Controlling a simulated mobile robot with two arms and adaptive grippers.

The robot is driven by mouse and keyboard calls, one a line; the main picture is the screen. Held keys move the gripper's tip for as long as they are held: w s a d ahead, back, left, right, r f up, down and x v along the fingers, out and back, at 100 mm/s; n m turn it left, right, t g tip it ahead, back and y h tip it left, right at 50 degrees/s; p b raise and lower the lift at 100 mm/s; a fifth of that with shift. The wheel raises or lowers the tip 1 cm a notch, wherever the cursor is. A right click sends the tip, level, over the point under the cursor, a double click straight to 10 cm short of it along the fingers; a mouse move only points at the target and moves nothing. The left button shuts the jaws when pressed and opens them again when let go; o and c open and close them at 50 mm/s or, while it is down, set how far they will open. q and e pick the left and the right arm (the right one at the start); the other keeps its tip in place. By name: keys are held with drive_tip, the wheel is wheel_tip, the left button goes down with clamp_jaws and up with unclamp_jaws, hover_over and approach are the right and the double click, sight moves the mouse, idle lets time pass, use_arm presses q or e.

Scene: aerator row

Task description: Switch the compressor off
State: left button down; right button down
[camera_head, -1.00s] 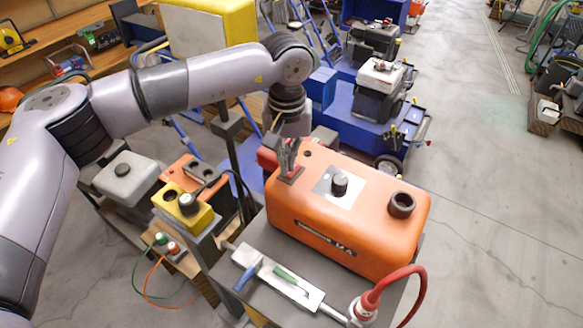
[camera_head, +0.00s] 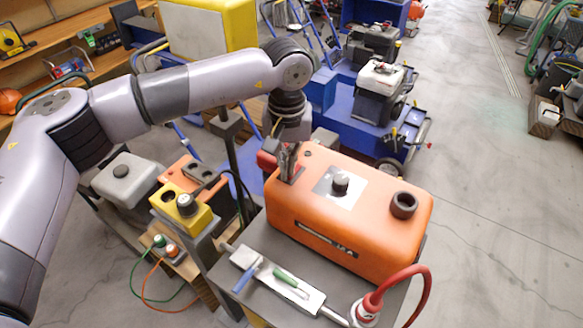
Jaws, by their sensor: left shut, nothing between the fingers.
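The orange compressor (camera_head: 345,225) stands on a grey stand, with a black knob (camera_head: 340,182) on a pale plate and a dark round port (camera_head: 403,204) on its top. My left gripper (camera_head: 287,174) is shut and empty, pointing down at the left end of the compressor's top. Its fingertips are over a small dark switch plate there and hide most of it. I cannot tell whether they touch it or which way the switch stands. My right gripper is out of view.
A yellow control box (camera_head: 180,207) and a grey unit (camera_head: 131,178) stand to the left. A white tray (camera_head: 277,281) with tools lies in front, beside a red hose (camera_head: 421,290). A blue cart (camera_head: 365,122) is behind; open floor lies right.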

use_arm(q)
drive_tip(key=shift+f, duration=0.2)
drive_tip(key=shift+r, duration=0.15)
drive_tip(key=shift+r+p, duration=0.3)
drive_tip(key=shift+r, duration=0.6)
drive_tip(key=shift+r+p, duration=0.95)
drive_tip(key=shift+r, duration=1.6)
